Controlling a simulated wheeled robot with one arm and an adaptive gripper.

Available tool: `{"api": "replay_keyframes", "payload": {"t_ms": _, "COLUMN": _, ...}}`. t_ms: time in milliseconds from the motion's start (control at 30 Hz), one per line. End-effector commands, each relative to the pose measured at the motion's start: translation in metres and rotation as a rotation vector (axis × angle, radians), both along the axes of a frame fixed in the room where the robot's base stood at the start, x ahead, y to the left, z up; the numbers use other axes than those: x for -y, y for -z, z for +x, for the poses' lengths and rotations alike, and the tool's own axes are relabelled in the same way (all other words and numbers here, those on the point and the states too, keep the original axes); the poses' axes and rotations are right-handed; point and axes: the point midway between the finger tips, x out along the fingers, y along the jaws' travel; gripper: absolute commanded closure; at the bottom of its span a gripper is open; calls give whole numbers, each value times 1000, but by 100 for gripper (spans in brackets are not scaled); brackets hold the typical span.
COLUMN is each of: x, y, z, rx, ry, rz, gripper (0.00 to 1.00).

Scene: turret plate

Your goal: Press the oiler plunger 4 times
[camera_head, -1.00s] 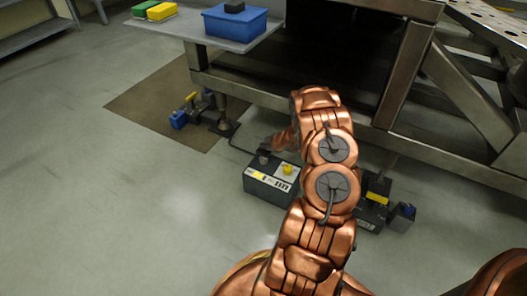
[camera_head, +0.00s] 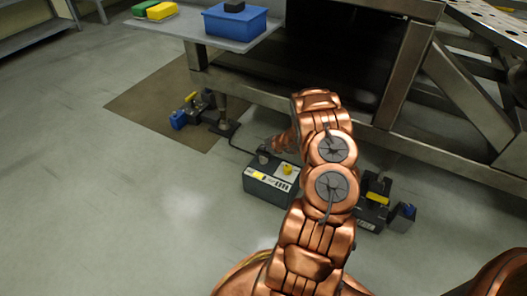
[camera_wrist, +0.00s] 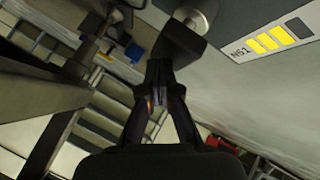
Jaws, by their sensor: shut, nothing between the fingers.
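The oiler is a dark box (camera_head: 270,187) on the floor, with a yellow cap (camera_head: 287,169) and a pale label on its front. Its plunger has a dark knob (camera_head: 263,158) at the back left of the box top. In the wrist view the dark knob (camera_wrist: 182,45) sits on a silver rod (camera_wrist: 200,14), beside the box's grey face with yellow bars. My gripper (camera_wrist: 157,66) is shut and empty, its tips right at the knob's edge. I cannot tell whether they touch it. In the head view my gripper (camera_head: 274,147) is small and partly hidden by my arm.
A steel frame (camera_head: 300,98) stands just behind the oiler. Blue-capped devices lie on the floor to the left (camera_head: 190,110) and right (camera_head: 376,205). A shelf (camera_head: 195,32) with a blue bin (camera_head: 236,22) overhangs at the upper left.

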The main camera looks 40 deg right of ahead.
Motion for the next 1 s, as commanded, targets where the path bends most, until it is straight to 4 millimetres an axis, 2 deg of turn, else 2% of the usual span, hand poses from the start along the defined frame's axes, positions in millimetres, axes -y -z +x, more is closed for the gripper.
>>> {"api": "replay_keyframes", "payload": {"t_ms": 1000, "x": 0, "y": 10, "z": 0, "rx": 0, "ry": 1, "rz": 1, "gripper": 100}}
